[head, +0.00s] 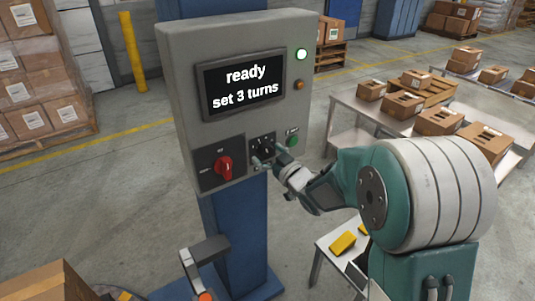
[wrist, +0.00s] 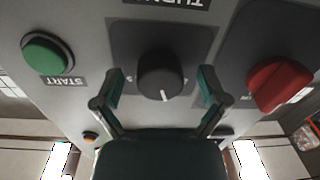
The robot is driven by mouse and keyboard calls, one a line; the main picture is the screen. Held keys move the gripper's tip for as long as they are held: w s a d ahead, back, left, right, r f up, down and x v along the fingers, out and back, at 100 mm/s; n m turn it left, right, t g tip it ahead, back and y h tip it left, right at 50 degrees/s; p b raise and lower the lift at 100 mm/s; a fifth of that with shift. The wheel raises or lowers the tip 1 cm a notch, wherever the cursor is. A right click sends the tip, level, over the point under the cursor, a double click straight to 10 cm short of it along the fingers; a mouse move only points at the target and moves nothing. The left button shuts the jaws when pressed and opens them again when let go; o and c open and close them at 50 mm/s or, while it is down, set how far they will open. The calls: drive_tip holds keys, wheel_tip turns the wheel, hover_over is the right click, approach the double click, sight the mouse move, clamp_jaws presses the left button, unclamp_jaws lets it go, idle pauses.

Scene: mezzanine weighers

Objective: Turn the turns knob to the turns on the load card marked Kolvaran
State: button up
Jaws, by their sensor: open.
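The black turns knob (wrist: 160,73) sits on a dark plate in the middle of the wrist view, with its white mark pointing down in that picture. The plate's lettering is upside down and partly cut off. My gripper (wrist: 162,86) is open, one finger on each side of the knob, with gaps visible; I cannot tell whether the tips reach past its face. In the head view my gripper (head: 267,156) is at the knob's plate and partly hides it. The display (head: 243,84) reads "ready" and "set 3 turns". I see no readable card marked Kolvaran.
A red rotary switch (wrist: 279,85) and a green START button (wrist: 47,54) flank the knob closely. The grey control box (head: 180,95) stands on a blue column (head: 240,230). A small table with yellow items (head: 343,243) stands lower right.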

drive_tip(key=c, duration=1.2)
drive_tip(key=shift+o, duration=0.2)
drive_tip(key=shift+d, duration=0.1)
drive_tip(key=n, duration=0.3)
drive_tip(key=shift+r+n, duration=0.1)
drive_tip(key=shift+n, duration=2.2)
drive_tip(key=o, duration=1.2)
drive_tip(key=shift+c, duration=0.2)
